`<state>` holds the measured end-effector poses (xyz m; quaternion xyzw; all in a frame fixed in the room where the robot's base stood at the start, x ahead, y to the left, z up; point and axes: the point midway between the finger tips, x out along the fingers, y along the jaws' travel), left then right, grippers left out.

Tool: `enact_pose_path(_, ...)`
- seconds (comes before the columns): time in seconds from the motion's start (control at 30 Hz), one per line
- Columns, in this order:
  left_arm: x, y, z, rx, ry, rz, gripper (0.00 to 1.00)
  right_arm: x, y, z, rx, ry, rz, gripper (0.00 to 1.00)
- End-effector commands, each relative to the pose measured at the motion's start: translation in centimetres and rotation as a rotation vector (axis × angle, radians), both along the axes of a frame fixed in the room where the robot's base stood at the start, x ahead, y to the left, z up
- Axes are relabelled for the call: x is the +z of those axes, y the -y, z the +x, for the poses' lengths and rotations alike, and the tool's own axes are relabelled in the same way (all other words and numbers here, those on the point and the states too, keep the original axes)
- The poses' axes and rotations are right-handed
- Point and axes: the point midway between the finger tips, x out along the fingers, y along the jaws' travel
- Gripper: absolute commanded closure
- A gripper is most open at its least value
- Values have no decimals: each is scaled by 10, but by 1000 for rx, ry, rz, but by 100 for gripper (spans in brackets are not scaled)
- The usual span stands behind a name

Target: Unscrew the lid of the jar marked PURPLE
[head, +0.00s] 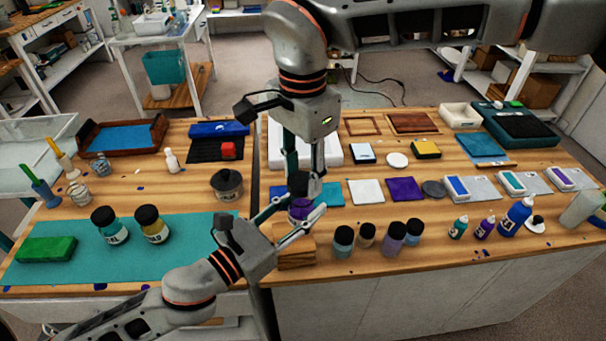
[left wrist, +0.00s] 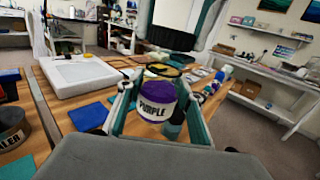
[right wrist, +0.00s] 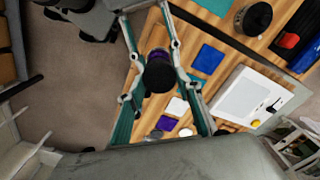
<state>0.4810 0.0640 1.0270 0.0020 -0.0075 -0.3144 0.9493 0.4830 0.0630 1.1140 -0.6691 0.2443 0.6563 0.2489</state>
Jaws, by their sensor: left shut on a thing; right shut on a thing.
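The jar marked PURPLE (head: 300,210) is upright near the front edge, by the gap between the tables. My left gripper (head: 292,224) is shut around its body; the label faces the left wrist camera (left wrist: 157,105). The jar's purple top shows bare in that view. My right gripper (head: 303,183) comes straight down from above and is shut on the dark lid (right wrist: 160,75). In the right wrist view the lid covers most of the jar. A dark shape between the right fingers in the left wrist view appears to be the lid, apart from the jar.
Two black-lidded jars, teal (head: 115,234) and yellow (head: 154,231), stand on the teal mat (head: 200,262). Several small jars and bottles line the front right. A dark lidded pot (head: 227,184) is left of the grippers. A wooden block (head: 296,258) lies just in front.

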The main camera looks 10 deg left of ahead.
Motion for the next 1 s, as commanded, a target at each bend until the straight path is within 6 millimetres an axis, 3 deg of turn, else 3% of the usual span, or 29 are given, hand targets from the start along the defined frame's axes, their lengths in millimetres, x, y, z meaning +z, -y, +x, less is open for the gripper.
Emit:
enact_pose_path(0.33,0,0,0,0,1,-1,100,5,0,0,-1,1,1,91)
enact_pose_path(0.67,1,0,0,0,1,-1,100,39,0,0,0,1,1,91)
enact_pose_path(1.0,7,-4,8,25,3,-3,100,39,0,-1,0,0,0,91)
